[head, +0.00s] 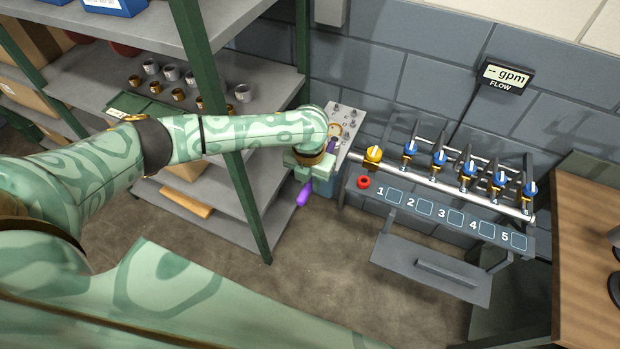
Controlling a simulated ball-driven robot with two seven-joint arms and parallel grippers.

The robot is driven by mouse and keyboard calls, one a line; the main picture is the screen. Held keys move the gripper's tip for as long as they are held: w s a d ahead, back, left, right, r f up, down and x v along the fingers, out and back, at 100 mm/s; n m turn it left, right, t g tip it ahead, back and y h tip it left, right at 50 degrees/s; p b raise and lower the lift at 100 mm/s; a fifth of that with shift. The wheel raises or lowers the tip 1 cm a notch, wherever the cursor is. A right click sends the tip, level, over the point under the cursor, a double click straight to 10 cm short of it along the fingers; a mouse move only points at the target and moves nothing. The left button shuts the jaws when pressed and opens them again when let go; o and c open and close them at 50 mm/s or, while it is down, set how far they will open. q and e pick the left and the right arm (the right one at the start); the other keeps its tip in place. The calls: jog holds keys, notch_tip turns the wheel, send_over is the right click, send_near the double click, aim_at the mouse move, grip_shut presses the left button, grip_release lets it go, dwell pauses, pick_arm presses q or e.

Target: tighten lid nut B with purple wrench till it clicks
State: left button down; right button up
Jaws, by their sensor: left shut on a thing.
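My left gripper (318,170) is at the end of my outstretched left arm, shut on the purple wrench (304,193). The wrench's purple handle sticks out below the gripper, and a small purple part shows above it. Just beyond the gripper is a light grey plate (350,116) with several small studs or nuts and a pale round part (335,130). My gripper and wrist cover its lower left. I cannot tell which nut is B or whether the wrench sits on one. My right gripper is not in view.
A grey shelf rack (262,84) with green posts and small cups stands close around my left arm. A wooden table (585,255) is far right. Open floor lies in front.

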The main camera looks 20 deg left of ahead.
pick_arm(q)
jog(key=shift+f, duration=0.1)
jog(key=shift+f+b, duration=0.9)
jog(key=shift+f, duration=0.6)
